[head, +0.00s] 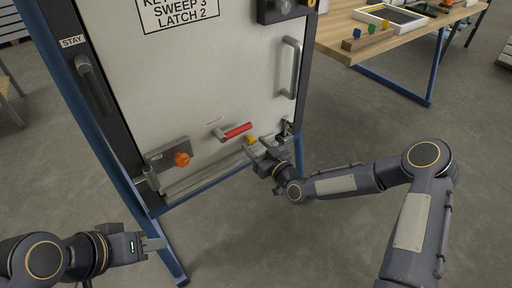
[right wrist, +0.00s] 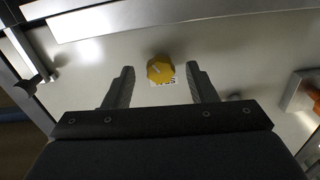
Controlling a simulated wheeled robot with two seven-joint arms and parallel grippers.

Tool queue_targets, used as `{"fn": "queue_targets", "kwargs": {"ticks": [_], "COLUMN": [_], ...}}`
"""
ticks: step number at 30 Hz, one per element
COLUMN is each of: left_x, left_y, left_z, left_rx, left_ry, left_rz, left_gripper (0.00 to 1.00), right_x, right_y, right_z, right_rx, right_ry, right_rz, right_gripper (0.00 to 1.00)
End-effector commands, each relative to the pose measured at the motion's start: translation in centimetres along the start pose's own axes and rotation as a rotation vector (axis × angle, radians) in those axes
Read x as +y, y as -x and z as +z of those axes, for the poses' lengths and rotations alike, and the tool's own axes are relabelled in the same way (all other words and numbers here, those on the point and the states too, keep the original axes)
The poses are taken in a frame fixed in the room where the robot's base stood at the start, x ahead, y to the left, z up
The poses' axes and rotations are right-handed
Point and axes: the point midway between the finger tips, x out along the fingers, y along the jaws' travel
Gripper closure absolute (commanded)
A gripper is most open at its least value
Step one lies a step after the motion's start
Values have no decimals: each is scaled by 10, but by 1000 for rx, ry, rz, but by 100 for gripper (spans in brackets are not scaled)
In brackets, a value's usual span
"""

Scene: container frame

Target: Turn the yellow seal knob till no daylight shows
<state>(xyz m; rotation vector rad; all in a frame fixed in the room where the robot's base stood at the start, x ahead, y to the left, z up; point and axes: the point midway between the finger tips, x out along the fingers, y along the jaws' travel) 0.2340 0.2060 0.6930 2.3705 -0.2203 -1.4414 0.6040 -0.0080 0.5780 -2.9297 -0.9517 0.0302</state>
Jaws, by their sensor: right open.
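The yellow seal knob (head: 250,140) sits low on the pale door panel (head: 210,75), to the right of a red-handled lever. In the right wrist view the round yellow knob (right wrist: 160,68) shows with a pale pointer line and a small label partly seen beside it. My right gripper (right wrist: 160,88) is open, its two fingers apart on either side of the knob in the picture; I cannot tell whether they touch it. In the head view my right gripper (head: 257,150) is close to the knob. My left gripper (head: 153,243) is away from the panel at lower left; its finger opening is unclear.
A red lever (head: 237,131) and an orange knob (head: 182,159) on a grey plate are on the same panel. A vertical handle (head: 290,68) is at its right edge. The blue frame (head: 125,195) borders the panel. A wooden table (head: 395,40) stands at upper right.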

Motion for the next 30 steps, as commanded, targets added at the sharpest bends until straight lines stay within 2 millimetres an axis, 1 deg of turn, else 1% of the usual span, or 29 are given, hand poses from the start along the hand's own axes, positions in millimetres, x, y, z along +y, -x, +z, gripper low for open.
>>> {"fn": "queue_targets", "kwargs": {"ticks": [3, 10, 20, 21, 23, 25, 27, 30], "left_x": [0, 0, 0, 0, -2, -5, -9, -13], "left_y": [-1, -1, -1, -1, -3, -11, -20, -29], "left_z": [0, 0, 0, 0, 2, 6, 10, 15], "left_rx": [0, 0, 0, 0, 0, 0, 0, -1], "left_ry": [0, 0, 0, 0, 0, 0, 0, 0], "left_rz": [0, 0, 0, 0, 0, 0, 0, 0], "left_gripper": [64, 64, 64, 64, 64, 64, 64, 64], "right_x": [0, 0, 0, 0, 0, 0, 0, 1], "right_y": [-5, -6, -5, -5, -5, -5, -5, -5], "right_z": [0, 0, 0, 0, 1, 5, 6, 5], "right_rx": [1, 0, -1, -1, 0, 0, 1, 2], "right_ry": [0, 0, 0, 0, -10, -55, -129, -236], "right_rz": [0, 0, 0, 0, 0, 0, 0, 1], "right_gripper": [49, 49, 92, 93, 93, 93, 93, 93]}}
